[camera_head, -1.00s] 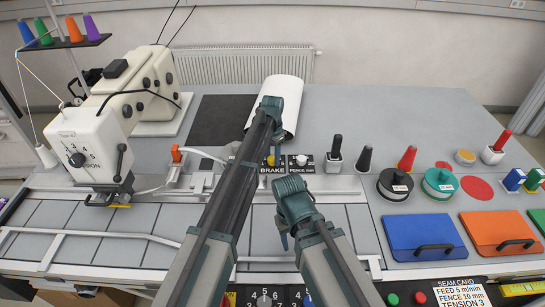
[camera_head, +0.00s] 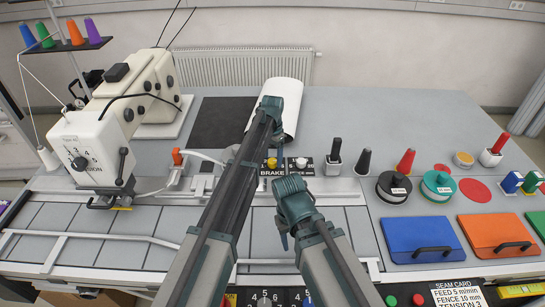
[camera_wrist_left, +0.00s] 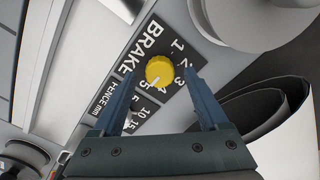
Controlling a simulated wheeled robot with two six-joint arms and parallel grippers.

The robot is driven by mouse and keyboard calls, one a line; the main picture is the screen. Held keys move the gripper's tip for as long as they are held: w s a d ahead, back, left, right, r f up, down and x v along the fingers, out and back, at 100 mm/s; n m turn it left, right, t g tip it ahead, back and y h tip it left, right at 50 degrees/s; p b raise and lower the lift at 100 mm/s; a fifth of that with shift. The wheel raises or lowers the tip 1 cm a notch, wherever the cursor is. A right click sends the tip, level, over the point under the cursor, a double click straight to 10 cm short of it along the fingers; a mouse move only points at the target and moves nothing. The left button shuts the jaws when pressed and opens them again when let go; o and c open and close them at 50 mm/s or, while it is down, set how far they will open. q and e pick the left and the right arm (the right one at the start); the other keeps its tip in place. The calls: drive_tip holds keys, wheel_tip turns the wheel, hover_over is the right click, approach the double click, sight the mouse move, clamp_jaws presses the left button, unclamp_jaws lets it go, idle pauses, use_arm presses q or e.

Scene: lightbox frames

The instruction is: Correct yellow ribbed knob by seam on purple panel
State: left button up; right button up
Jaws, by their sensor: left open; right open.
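A yellow ribbed knob (camera_head: 271,163) sits on a black panel marked BRAKE (camera_head: 265,172). In the left wrist view the knob (camera_wrist_left: 159,68) is round, with numbers 1 to 5 beside it. Its short pale mark lies on the side of the 4 and 5. My left gripper (camera_head: 272,104) is open. In the left wrist view its fingers (camera_wrist_left: 159,76) appear either side of the knob; I cannot tell how far above it they are. My right gripper (camera_head: 284,232) is open and empty, low in front of the panel. I see no purple panel.
A white knob (camera_head: 301,163) sits on the FENCE panel beside it. The sewing machine (camera_head: 95,150) stands left. A seam card (camera_head: 458,294) reads FEED 5 m/min, FENCE 10 mm, TENSION 3.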

sight(272, 161)
use_arm(q)
wheel_tip(272, 161, up, 12)
drive_tip(key=p, duration=1.1)
drive_tip(key=shift+r+p, duration=0.2)
drive_tip(key=shift+p, duration=0.1)
use_arm(e)
wheel_tip(272, 161, up, 12)
drive_tip(key=shift+r, duration=0.2)
use_arm(q)
drive_tip(key=shift+s, duration=0.1)
